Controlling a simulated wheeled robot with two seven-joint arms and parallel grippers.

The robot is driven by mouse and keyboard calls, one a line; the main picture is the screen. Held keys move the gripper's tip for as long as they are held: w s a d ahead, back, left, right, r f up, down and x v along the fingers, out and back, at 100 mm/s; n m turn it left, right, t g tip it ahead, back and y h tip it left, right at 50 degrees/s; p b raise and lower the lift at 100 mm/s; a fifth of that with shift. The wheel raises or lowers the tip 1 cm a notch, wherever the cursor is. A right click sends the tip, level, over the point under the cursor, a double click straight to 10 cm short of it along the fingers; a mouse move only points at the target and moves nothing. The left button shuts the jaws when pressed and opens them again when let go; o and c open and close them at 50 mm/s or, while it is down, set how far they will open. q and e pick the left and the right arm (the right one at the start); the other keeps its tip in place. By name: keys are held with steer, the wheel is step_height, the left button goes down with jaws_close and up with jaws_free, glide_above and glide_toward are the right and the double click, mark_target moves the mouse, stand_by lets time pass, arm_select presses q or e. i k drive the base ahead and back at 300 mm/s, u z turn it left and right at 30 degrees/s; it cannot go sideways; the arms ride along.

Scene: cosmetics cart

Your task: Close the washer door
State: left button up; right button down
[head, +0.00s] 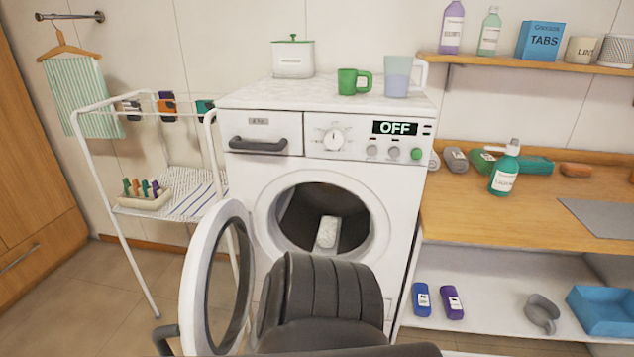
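The white washer (259,177) stands in the middle of the head view, and its display reads OFF. Its round door (196,272), a white ring with a dark-rimmed glass, is swung wide open to the left of the opening. A dark handle (164,338) shows at the door's lower outer edge. The dark drum (297,222) is exposed, with a pale grey piece (328,232) in its lower middle; I cannot tell what that is. The door's lower right edge and the washer's lower front are partly hidden by a dark ribbed shape.
A white drying rack (131,262) stands left of the washer, near the open door. A wooden counter (465,216) with bottles is on the right, above a white shelf (480,320). A green mug (348,82) and a clear jug (397,77) stand on the washer.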

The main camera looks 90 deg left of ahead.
mark_target(193, 327)
steer(key=k, duration=1.65)
steer(key=u, duration=2.05)
steer(key=i, duration=1)
steer(key=z, duration=2.1)
steer(key=k, duration=1.05)
steer(key=u, duration=0.5)
